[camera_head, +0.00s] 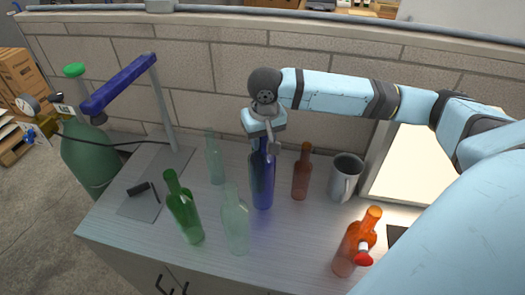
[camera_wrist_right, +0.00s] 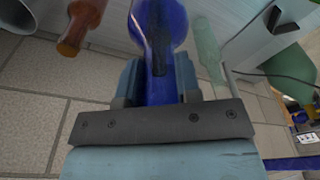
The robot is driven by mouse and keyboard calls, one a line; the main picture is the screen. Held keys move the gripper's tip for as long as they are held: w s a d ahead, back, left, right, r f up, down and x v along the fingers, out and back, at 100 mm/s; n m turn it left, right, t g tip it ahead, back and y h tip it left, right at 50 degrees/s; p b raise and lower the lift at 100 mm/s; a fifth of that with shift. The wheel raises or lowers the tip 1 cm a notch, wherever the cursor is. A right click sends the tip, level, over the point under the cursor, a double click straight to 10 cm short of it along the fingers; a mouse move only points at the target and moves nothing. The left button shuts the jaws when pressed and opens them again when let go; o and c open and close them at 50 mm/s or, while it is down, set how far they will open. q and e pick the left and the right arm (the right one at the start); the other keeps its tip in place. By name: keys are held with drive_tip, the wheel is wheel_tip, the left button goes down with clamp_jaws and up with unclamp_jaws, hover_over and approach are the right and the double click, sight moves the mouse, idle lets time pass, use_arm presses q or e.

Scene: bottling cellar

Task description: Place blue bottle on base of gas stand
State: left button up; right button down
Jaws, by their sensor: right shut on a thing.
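The blue bottle (camera_head: 263,183) stands upright, or nearly so, at the middle of the table in the head view. My right gripper (camera_head: 265,140) comes from above and is shut on its neck. In the right wrist view the blue bottle (camera_wrist_right: 160,60) lies between the two fingers of my right gripper (camera_wrist_right: 155,85). I cannot tell whether the bottle's bottom touches the table. The gas stand is at the left, with a grey base plate (camera_head: 150,188), an upright post and a blue arm (camera_head: 120,83). A small black piece lies on the base. My left gripper is not in view.
A clear bottle (camera_head: 214,160), green bottle (camera_head: 184,210) and pale bottle (camera_head: 235,222) stand between the blue bottle and the stand. A brown bottle (camera_head: 302,175), grey mug (camera_head: 345,178) and orange bottle (camera_head: 355,243) stand right. A green gas cylinder (camera_head: 88,150) stands beyond the table's left edge.

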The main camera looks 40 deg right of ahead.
sight(262, 153)
drive_tip(key=shift+f, duration=2.4)
drive_tip(key=c, duration=0.8)
unclamp_jaws()
drive_tip(key=shift+f, duration=0.1)
